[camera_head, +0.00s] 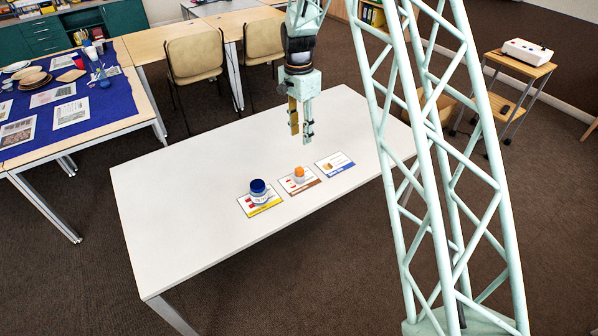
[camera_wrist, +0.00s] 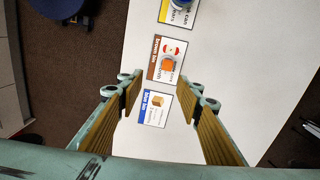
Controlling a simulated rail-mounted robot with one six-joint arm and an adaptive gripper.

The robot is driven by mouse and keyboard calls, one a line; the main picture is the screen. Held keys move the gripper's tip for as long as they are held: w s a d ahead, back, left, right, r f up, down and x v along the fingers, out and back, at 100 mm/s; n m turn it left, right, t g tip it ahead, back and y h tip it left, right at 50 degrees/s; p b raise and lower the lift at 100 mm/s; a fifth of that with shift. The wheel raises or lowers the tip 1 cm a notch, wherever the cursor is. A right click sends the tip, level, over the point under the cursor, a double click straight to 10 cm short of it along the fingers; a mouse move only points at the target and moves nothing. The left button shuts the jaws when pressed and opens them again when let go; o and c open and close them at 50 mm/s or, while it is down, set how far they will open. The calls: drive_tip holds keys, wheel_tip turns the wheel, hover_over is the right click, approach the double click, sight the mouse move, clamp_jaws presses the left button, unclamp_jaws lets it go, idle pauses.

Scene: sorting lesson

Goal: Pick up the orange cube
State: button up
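An orange item (camera_head: 299,171) sits on the brown-edged card (camera_head: 313,183) on the white table. It looks like an orange top on a small white or grey round body; I cannot tell whether it is a cube. In the wrist view the orange item (camera_wrist: 168,65) appears squarish, inside a grey ring, ahead of the fingertips. My gripper (camera_head: 301,130) hangs above the table, beyond the cards. In the wrist view my gripper (camera_wrist: 164,88) is open, fingers wide apart, with nothing between them. The blue-edged card (camera_head: 335,163) carries a printed picture of a tan box.
A white jar with a blue lid (camera_head: 259,188) stands on the yellow-edged card (camera_head: 248,207), left of the orange item. The rest of the white table (camera_head: 180,200) is clear. Chairs (camera_head: 195,60) stand behind it, and a blue-covered table (camera_head: 110,100) is at left.

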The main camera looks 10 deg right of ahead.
wheel_tip(320, 180, down, 6)
drive_tip(key=w+m, duration=0.1)
drive_tip(key=w, duration=0.1)
drive_tip(key=shift+a, duration=0.1)
idle(0.3)
hover_over(299, 169)
wheel_tip(299, 169, down, 8)
drive_tip(key=shift+r, duration=0.1)
drive_tip(key=shift+f, duration=0.35)
drive_tip(key=shift+f, duration=0.1)
idle(0.4)
drive_tip(key=shift+f, duration=2.5)
drive_tip(key=shift+c, duration=0.5)
